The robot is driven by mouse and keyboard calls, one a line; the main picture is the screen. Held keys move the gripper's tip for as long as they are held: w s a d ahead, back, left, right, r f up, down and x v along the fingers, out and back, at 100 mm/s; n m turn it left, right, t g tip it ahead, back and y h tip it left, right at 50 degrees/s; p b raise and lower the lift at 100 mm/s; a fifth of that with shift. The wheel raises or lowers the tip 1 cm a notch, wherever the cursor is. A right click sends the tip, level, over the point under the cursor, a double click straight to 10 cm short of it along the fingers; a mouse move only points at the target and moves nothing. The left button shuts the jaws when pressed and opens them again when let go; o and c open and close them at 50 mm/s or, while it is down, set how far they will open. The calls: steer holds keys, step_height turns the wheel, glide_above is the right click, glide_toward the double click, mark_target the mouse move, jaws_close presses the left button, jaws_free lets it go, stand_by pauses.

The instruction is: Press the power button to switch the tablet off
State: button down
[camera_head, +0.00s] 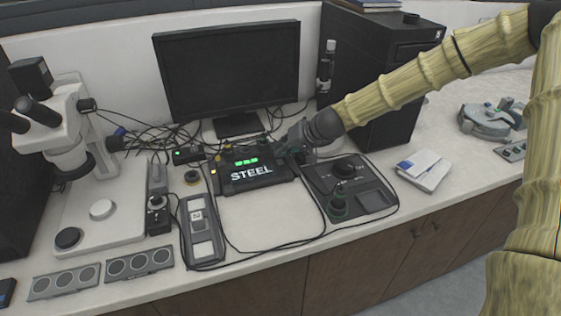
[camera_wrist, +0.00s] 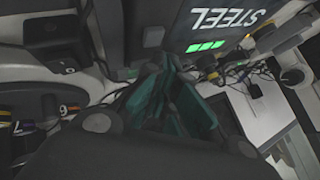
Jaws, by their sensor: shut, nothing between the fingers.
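A dark tablet-like device (camera_head: 258,186) marked "STEEL" with lit green indicators stands on the bench in front of the monitor. In the wrist view its dark face (camera_wrist: 195,45) shows the lettering and green lights along the upper middle and right. My gripper (camera_head: 290,145) is at the device's upper right corner in the head view. In the wrist view my gripper's teal fingers (camera_wrist: 172,72) are shut and empty, their tips close to the device's edge. I cannot tell whether they touch it. I cannot make out the power button in either view.
A monitor (camera_head: 230,72) stands behind with tangled cables around its base. A control panel (camera_head: 345,172) with a dark knob lies right of the device. A microscope (camera_head: 65,140) is at the left, a black cabinet (camera_head: 385,65) at the right. Bare bench lies in front of the device.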

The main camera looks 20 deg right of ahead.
mark_target(282, 159)
steer(key=shift+f, duration=0.1)
stand_by(0.3)
steer(key=shift+f+b, duration=0.35)
steer(key=shift+f+b, duration=0.3)
steer(key=shift+f, duration=0.05)
stand_by(0.8)
steer(key=shift+r, duration=0.1)
steer(key=shift+r+p, duration=0.6)
steer(key=shift+r, duration=0.1)
steer(key=shift+r+p, duration=1.8)
steer(key=shift+r, duration=0.7)
